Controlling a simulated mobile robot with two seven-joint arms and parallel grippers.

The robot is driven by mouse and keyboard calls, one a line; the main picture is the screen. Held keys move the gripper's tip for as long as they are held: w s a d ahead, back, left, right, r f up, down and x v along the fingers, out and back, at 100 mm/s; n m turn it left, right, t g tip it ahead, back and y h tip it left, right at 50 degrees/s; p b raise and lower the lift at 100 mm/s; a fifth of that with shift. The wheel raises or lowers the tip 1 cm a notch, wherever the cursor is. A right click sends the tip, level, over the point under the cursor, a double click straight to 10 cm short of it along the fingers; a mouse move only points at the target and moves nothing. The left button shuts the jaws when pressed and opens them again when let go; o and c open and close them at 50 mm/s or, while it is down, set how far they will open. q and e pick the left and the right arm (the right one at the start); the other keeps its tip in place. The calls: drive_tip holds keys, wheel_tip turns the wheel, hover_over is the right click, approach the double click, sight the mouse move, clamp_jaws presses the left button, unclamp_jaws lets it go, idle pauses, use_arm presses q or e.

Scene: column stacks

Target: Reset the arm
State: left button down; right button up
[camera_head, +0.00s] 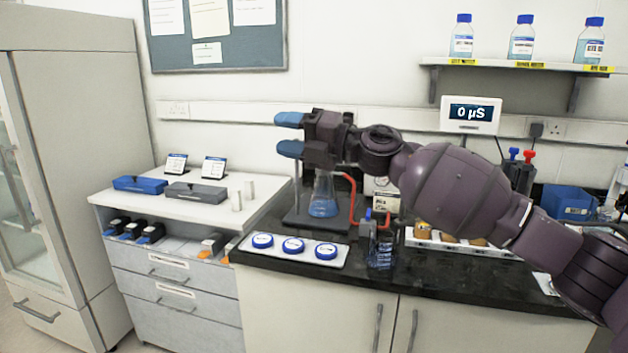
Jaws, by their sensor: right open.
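My right gripper (288,134) is at the end of the dark arm that comes in from the right. Its two blue fingertips are spread apart with nothing between them, and it points left. It is above and in front of a flask of blue liquid (323,196) that stands on a dark base (300,217). The arm hides part of the wall and the bench behind it. My left gripper does not show.
Blue-lidded round containers on a white tray (337,262) and a dark blue-capped bottle (381,250) stand on the black counter (450,278). A display (471,114) reads 0 µS. Blue-capped bottles stand on the shelf (500,66). A low white-topped cabinet (160,205) is at left.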

drive_tip(key=s+d+f+m+t+h+p, duration=0.1)
drive_tip(key=s+d+f+m+t+h, duration=0.4)
drive_tip(key=f+m, duration=0.45)
drive_tip(key=s+d+f+m+t+h, duration=0.3)
drive_tip(key=s+d+f+m, duration=0.1)
drive_tip(key=d+f+m, duration=0.6)
drive_tip(key=s+d+f+m+t+h+p, duration=0.1)
drive_tip(key=s+d+f+m+t+h, duration=0.3)
drive_tip(key=f+m, duration=0.6)
drive_tip(key=s+d+f+m+g+h, duration=0.2)
drive_tip(key=s+d+f, duration=0.2)
drive_tip(key=s+f, duration=0.3)
drive_tip(key=s+d+f+m+g+h, duration=0.2)
drive_tip(key=s+d+f, duration=0.2)
drive_tip(key=s+f, duration=0.4)
drive_tip(key=s+d+f+m+g+h+p, duration=0.1)
drive_tip(key=s+d+f, duration=0.4)
drive_tip(key=s, duration=0.9)
wheel_tip(320, 180, down, 2)
drive_tip(key=shift+f+m+g+h, duration=0.25)
drive_tip(key=shift+m+g+h, duration=0.35)
drive_tip(key=shift+h, duration=0.1)
